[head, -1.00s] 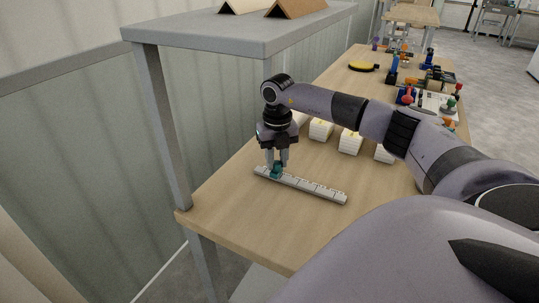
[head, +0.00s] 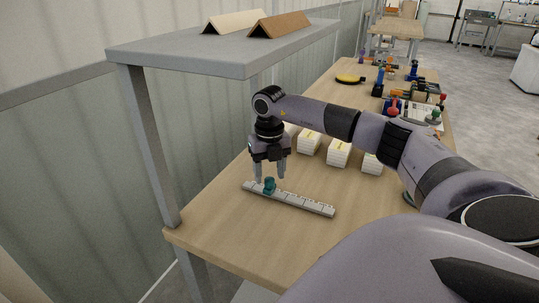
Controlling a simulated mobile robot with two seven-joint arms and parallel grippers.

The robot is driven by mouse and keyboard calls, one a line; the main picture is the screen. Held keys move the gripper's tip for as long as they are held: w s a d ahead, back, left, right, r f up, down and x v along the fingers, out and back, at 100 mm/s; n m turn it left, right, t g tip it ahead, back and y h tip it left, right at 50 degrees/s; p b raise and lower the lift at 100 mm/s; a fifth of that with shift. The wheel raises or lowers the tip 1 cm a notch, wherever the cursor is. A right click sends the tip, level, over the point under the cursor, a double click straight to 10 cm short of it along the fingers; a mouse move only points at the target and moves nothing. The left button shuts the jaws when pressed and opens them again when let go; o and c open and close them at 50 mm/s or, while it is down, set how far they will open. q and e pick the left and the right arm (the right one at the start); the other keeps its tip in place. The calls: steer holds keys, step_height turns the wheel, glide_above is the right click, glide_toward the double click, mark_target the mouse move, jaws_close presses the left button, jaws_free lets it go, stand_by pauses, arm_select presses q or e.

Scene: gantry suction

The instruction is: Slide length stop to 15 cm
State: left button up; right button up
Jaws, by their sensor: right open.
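The length stop is a small teal slider (head: 269,186) on a pale grey ruled rail (head: 300,202) that lies on the wooden table. The slider sits toward the rail's left end. The scale's numbers are too small to read. My right gripper (head: 270,178) points down over the slider with its two grey fingers apart and nothing held between them. The fingertips are around or just above the slider's top; the exact gap cannot be told. My left gripper is not in view.
Several white boxes (head: 338,153) stand in a row behind the rail. A grey shelf (head: 220,50) with two tent-shaped pieces rises at the left. A yellow disc (head: 349,79) and coloured fixtures lie farther back. The table in front of the rail (head: 225,225) is clear.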

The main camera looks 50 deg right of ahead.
mark_target(270, 179)
step_height(270, 179, up, 6)
steer(key=shift+f, duration=0.1)
stand_by(0.7)
